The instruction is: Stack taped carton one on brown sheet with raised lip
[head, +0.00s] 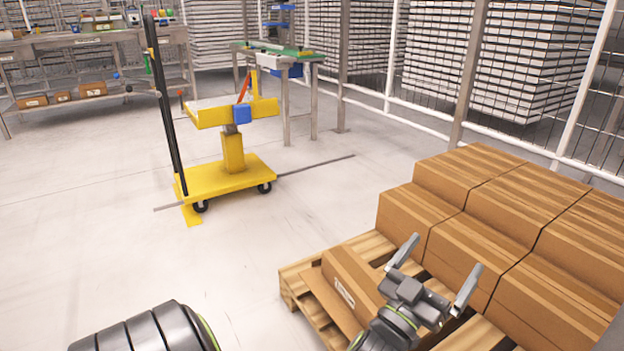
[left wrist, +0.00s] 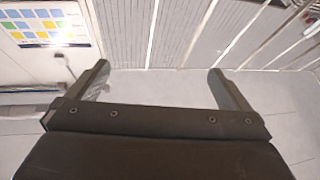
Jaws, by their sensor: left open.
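In the left wrist view the open jaws (left wrist: 157,72) hold nothing. A brown carton with a white label (head: 352,281) sits low on the pallet, left of the gripper and partly hidden by it. A flat brown sheet (head: 322,298) lies at that carton's left side; I cannot make out its raised lip. Several larger brown cartons (head: 415,213) stand stacked behind and right of the gripper. I cannot tell which carton is taped carton one.
The wooden pallet (head: 291,283) bears the cartons at the lower right. A yellow wheeled stand (head: 232,178) is on the open floor at the centre left. A wire fence (head: 470,65) runs behind the cartons. A workbench (head: 90,40) stands at the far left.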

